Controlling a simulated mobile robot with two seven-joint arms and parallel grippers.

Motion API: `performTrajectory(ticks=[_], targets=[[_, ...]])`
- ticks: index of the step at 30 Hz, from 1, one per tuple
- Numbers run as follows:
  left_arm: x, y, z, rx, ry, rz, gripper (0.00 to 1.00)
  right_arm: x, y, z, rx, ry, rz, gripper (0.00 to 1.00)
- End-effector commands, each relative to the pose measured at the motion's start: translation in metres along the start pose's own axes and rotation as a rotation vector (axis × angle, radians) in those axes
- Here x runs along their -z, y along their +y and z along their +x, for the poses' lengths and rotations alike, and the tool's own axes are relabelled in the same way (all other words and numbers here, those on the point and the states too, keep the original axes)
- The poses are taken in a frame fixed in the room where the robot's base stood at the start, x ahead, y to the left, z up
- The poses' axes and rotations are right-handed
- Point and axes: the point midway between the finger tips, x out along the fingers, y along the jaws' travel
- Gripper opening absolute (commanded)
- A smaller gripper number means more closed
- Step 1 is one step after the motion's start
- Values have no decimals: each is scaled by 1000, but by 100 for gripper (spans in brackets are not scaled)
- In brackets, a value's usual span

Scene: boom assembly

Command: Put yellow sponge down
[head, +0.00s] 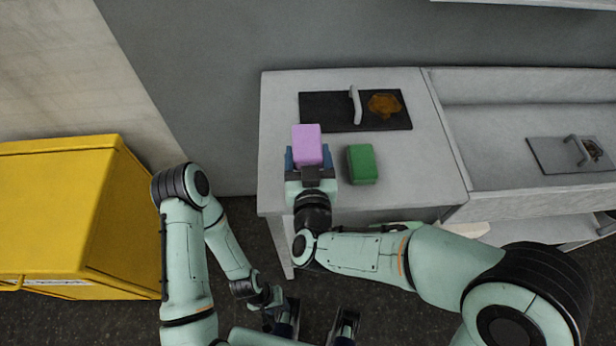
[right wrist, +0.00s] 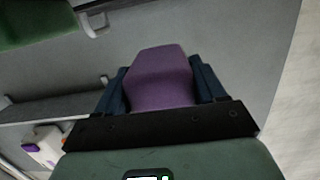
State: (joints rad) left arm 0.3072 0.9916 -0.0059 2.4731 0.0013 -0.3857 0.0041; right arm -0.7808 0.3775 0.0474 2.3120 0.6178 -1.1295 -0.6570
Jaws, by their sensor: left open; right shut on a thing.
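A pink-purple sponge (head: 307,142) is held between the fingers of my right gripper (head: 308,158), over the left part of the grey counter. It also shows between the dark blue fingers in the right wrist view (right wrist: 161,78). I cannot tell whether it touches the counter. No yellow sponge shows; a green sponge (head: 362,164) lies on the counter just right of my right gripper. My left gripper (head: 314,320) is open and empty, low in the head view, over the dark floor.
A dark tray (head: 325,108) with a light handle and a brown patch lies behind the sponges on the counter (head: 440,165). A similar tray (head: 555,155) lies in the lower section to the right. A yellow box (head: 60,215) stands at the left.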

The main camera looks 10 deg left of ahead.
Motion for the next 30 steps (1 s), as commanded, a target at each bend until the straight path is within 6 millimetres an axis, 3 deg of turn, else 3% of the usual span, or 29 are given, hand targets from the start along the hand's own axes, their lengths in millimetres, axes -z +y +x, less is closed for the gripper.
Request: performTrajectory(ticks=[1,3,8,16,30], targets=[[0,-1,4,0,-1,-1,43,-15,0,2,-2,-5,-3,36],[0,-2,5,1,-2,-1,43,-25,0,4,-1,-3,-1,36],[0,-3,7,1,-2,-1,43,-37,0,6,-2,1,1,36],[0,-5,13,1,-3,-1,43,-74,0,11,0,-2,0,36],[2,-6,18,0,2,-1,43,-82,0,12,-1,2,2,36]])
